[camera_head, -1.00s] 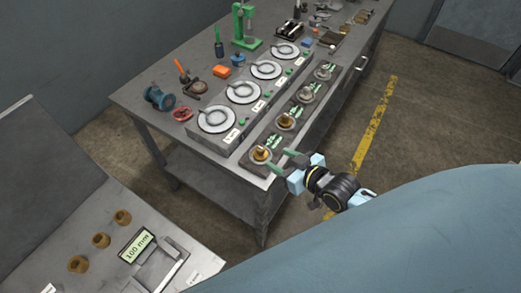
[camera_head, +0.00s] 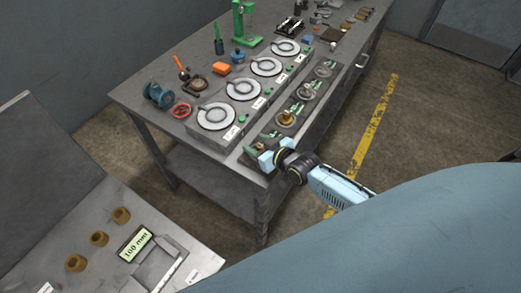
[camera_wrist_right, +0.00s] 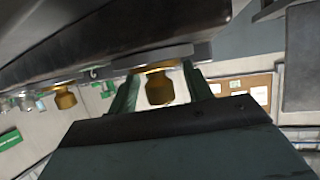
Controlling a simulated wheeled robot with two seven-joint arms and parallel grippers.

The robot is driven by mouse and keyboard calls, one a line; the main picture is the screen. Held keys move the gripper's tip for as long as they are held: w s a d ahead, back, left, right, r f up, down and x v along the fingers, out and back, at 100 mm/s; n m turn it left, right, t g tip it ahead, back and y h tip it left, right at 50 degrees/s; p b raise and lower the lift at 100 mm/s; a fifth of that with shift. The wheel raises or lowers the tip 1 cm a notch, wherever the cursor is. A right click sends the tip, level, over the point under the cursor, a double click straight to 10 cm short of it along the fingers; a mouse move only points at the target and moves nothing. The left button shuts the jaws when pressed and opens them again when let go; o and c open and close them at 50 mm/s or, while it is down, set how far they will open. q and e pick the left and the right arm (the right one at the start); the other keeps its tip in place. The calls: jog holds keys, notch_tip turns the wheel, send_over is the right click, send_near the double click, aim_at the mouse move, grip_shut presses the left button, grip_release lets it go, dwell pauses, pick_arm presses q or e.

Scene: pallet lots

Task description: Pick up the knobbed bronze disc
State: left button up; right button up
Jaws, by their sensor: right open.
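The nearest knobbed bronze disc (camera_wrist_right: 159,90) shows in the right wrist view with its knob between my two green fingers; a gap appears on each side of the knob. In the head view this disc is mostly hidden behind my right gripper (camera_head: 262,145), which is over the near end of the grey tray. The right gripper is open, with nothing clamped. Another knobbed disc (camera_head: 285,118) sits in the following place up the tray, and its bronze knob (camera_wrist_right: 65,98) also shows in the wrist view. My left gripper is not in view.
White round plates (camera_head: 216,116) stand in a row on a raised stand beside the tray. A blue fitting (camera_head: 157,95) and a red ring (camera_head: 182,111) lie at the table's left. Bronze pieces (camera_head: 100,240) and a "100 mm" display (camera_head: 136,244) are on the lower-left bench.

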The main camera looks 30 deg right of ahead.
jog(key=shift+w, duration=0.1)
grip_shut()
dwell(0.3)
jog(key=shift+r, duration=0.1)
